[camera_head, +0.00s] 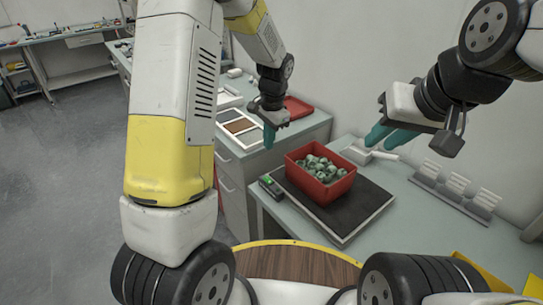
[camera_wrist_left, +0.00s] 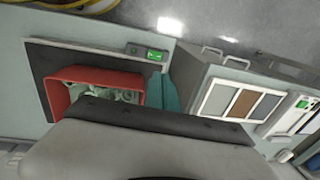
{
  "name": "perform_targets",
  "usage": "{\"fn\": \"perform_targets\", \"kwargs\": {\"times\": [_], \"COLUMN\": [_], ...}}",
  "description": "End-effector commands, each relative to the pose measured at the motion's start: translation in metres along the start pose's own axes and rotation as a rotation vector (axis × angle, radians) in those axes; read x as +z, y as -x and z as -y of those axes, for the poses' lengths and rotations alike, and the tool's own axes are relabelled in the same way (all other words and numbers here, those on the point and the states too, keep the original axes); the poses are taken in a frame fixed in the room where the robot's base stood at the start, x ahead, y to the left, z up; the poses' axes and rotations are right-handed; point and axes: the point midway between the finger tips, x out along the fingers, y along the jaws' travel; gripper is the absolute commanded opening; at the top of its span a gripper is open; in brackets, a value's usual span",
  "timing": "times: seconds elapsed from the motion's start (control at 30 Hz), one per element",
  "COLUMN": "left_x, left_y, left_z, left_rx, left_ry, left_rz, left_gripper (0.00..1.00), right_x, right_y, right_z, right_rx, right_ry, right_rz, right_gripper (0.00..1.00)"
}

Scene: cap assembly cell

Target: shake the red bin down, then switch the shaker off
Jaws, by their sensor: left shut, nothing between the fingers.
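The red bin (camera_head: 328,194) stands upright on the dark plate of the shaker (camera_head: 348,225) and holds several grey-green caps (camera_head: 320,168). It also shows in the left wrist view (camera_wrist_left: 110,75). The shaker's small control box (camera_head: 270,186) sits at the plate's left corner with a green light lit; it shows green in the left wrist view (camera_wrist_left: 147,52) too. My left gripper (camera_head: 269,136) is shut and empty, pointing down above and behind the control box, apart from the bin. My right gripper (camera_head: 388,138) is right of and above the bin, its teal fingers apart and empty.
A white rack (camera_head: 455,190) stands on the right of the bench. A white part (camera_head: 368,152) lies behind the bin. A tray with coloured panels (camera_head: 240,126) and another red bin (camera_head: 298,107) are on the cabinet at the back left.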

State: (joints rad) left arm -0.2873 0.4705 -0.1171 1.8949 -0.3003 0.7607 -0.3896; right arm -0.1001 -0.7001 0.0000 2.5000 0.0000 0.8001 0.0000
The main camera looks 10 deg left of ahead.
Motion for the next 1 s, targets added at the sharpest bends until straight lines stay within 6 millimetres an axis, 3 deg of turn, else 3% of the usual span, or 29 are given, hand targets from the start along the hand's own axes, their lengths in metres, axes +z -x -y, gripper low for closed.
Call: {"fn": "perform_targets", "kwargs": {"times": [0.23, 0.7, 1.0], "left_x": [0.001, 0.001, 0.0], "left_y": [-0.021, -0.116, -0.139], "left_z": [-0.001, 0.0, 0.0], "left_rx": [0.002, 0.002, 0.0], "left_ry": [0.0, 0.001, 0.001], "left_rz": [0.003, 0.003, 0.0], "left_gripper": [0.0, 0.0, 0.0], "right_x": [0.0, 0.0, 0.0], "right_y": [0.0, 0.0, 0.0], "right_z": [0.0, 0.0, 0.0], "right_rx": [0.0, 0.0, 0.0], "right_ry": [0.0, 0.0, 0.0], "right_rz": [0.0, 0.0, 0.0], "right_gripper": [0.25, 0.25, 0.25]}}
